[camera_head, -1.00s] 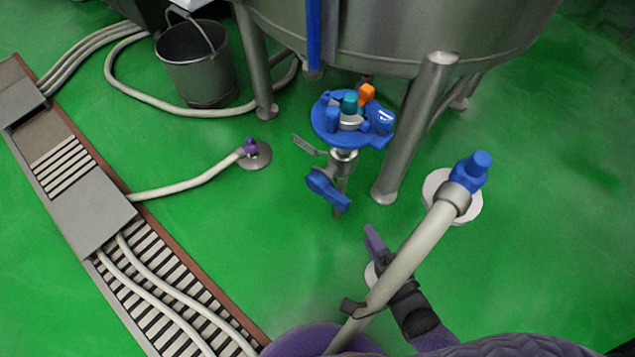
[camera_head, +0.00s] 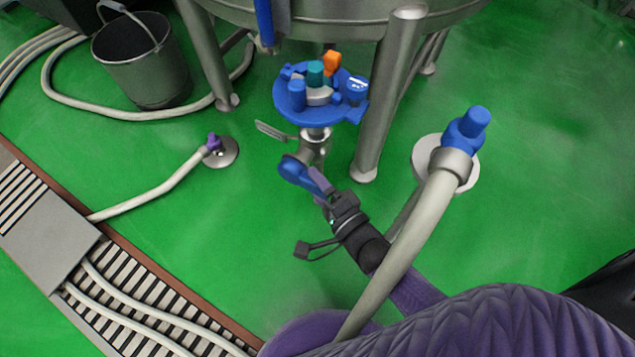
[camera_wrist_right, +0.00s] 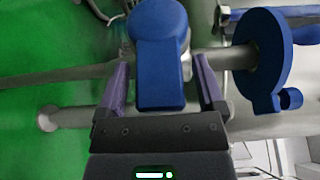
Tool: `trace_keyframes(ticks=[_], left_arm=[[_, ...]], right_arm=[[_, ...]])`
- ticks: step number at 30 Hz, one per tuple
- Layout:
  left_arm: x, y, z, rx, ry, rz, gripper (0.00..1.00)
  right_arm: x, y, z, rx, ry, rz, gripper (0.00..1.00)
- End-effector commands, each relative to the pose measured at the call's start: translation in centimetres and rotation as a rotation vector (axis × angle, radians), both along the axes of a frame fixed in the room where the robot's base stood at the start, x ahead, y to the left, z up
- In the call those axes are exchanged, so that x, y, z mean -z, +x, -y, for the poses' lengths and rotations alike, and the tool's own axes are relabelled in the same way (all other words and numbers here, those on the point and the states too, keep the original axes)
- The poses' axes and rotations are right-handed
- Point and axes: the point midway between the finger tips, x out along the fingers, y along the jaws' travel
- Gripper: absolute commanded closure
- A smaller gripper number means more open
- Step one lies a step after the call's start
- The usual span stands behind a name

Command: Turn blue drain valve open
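The blue drain valve handle (camera_head: 294,170) sits on the metal outlet pipe below the tank, under a round blue plate. My right gripper (camera_head: 321,187) reaches it from the lower right. In the right wrist view the blue handle (camera_wrist_right: 160,65) lies between the two purple fingers of my right gripper (camera_wrist_right: 164,85). The fingers are open, one on each side of the handle, with a visible gap on both sides. In the head view the gripper hides part of the handle's lower end. My left gripper is not in view.
The round blue plate (camera_head: 340,113) holds teal, orange and blue parts above the valve. A tank leg (camera_head: 378,125) stands close on the right. A thick pale hose (camera_head: 405,250) with a blue end crosses near my right arm.

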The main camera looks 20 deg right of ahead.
Motion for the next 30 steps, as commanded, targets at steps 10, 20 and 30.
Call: trace_keyframes(ticks=[10, 20, 30], left_arm=[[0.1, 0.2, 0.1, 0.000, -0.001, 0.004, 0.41], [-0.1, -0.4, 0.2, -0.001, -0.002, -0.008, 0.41], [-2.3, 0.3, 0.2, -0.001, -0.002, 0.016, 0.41]], right_arm=[[0.0, 0.0, 0.0, 0.000, 0.000, 0.000, 0.89], [0.0, 0.0, 0.0, 0.000, -0.001, -0.001, 1.00], [-1.2, 0.0, 0.1, 0.000, -0.055, -0.066, 1.00]])
